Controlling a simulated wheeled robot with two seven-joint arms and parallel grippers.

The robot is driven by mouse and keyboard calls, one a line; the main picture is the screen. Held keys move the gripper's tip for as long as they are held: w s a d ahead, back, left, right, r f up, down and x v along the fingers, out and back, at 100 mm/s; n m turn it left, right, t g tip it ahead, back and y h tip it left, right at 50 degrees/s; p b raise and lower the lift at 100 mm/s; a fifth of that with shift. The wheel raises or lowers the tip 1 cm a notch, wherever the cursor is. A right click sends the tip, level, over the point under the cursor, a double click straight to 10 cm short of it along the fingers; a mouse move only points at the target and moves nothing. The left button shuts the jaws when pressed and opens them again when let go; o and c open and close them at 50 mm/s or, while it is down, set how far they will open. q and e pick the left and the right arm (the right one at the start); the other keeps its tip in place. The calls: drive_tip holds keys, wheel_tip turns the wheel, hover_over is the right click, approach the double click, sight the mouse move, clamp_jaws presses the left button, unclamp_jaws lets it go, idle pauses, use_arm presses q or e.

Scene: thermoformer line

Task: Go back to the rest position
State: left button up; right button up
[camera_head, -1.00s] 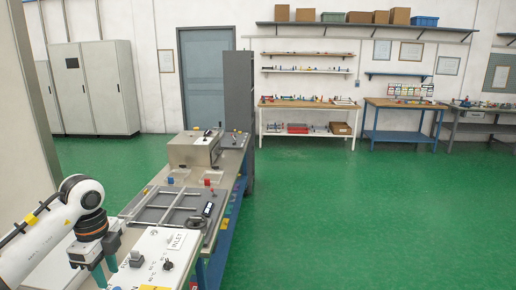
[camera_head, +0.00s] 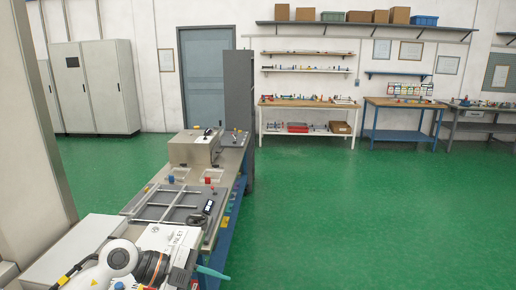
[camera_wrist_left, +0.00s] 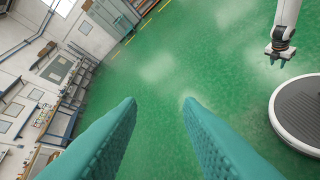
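My left gripper (camera_wrist_left: 159,104) fills the lower part of the left wrist view. Its two teal fingers are wide apart, with only green floor between them. In the head view it is at the bottom left, in front of the white INLET panel (camera_head: 183,238), which my arm partly covers. One teal finger points right, past the bench edge. My right gripper (camera_wrist_left: 280,58) shows small at the top right of the left wrist view, hanging over the floor. Its fingers look apart with nothing between them. It is not in the head view.
The thermoformer bench (camera_head: 231,185) runs away from me, with a clamp frame (camera_head: 165,208) and a metal box (camera_head: 194,150) on it. A tall dark grey cabinet (camera_head: 238,110) stands behind. Green floor (camera_head: 350,220) to the right is clear. Worktables (camera_head: 308,104) line the far wall.

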use_arm(q)
drive_tip(key=s+d+r+n+t+h, duration=0.1)
drive_tip(key=d+r+t+h, duration=0.3)
drive_tip(key=d+r+h, duration=0.15)
drive_tip(key=a+r+n+t, duration=0.3)
drive_tip(key=a+n+t, duration=0.1)
drive_tip(key=n+t, duration=0.45)
drive_tip(key=s+a+f+n+t+y, duration=0.2)
drive_tip(key=a+f+n+y, duration=1.2)
drive_tip(key=y, duration=0.4)
drive_tip(key=s+d+f+g, duration=0.1)
drive_tip(key=s+f+g, duration=0.55)
drive_tip(key=s, duration=0.45)
drive_tip(key=s+f+g, duration=0.6)
drive_tip(key=s+f, duration=0.2)
drive_tip(key=s, duration=0.3)
wheel_tip(320, 180, down, 32)
drive_tip(key=g+b, duration=0.1)
drive_tip(key=b, duration=0.5)
drive_tip(key=s+a+f+g+b, duration=0.1)
drive_tip(key=s+a+f+b, duration=0.2)
drive_tip(key=s+f, duration=1.4)
wheel_tip(320, 180, down, 4)
drive_tip(key=shift+s+f+g+b, duration=0.1)
drive_tip(key=shift+s+g+b, duration=0.15)
drive_tip(key=shift+b, duration=0.5)
